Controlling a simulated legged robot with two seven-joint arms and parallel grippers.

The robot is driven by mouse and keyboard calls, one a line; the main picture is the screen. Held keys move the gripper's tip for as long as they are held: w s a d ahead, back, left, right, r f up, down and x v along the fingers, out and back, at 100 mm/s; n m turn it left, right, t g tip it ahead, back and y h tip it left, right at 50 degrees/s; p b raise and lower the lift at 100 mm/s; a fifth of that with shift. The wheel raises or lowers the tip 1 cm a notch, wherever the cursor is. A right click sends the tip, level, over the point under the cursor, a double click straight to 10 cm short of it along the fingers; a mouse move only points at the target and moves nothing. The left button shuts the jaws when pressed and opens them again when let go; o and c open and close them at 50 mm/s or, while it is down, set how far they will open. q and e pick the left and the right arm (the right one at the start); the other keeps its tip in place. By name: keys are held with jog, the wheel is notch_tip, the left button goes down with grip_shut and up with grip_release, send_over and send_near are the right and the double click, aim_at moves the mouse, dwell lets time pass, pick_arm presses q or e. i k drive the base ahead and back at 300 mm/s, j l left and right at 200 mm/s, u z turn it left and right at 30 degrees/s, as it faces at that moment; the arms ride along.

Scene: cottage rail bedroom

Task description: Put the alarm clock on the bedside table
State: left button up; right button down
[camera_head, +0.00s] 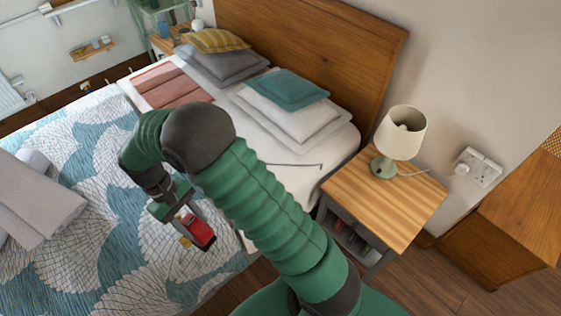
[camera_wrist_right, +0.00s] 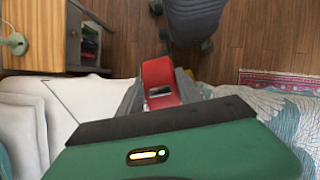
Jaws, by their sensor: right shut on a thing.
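The red alarm clock (camera_head: 199,232) is held by my right gripper (camera_head: 187,219) above the patterned bed cover in the head view. In the right wrist view the red clock (camera_wrist_right: 160,72) sits between the two grey fingers of the right gripper (camera_wrist_right: 160,92), which is shut on it. The bedside table (camera_head: 345,192) has a light striped wooden top and stands right of the bed, well away from the clock. The table also shows at the top left of the right wrist view (camera_wrist_right: 52,25). My left gripper is not in view.
A lamp (camera_head: 403,132) stands at the back of the bedside table; the front of the top is bare. Several pillows (camera_head: 285,117) lie by the wooden headboard (camera_head: 320,45). A wooden cabinet (camera_head: 515,220) stands at the right. My right arm spans the bed's edge.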

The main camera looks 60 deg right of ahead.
aim_at(381, 207)
jog(key=l+z, duration=0.15)
jog(key=z, duration=2.2)
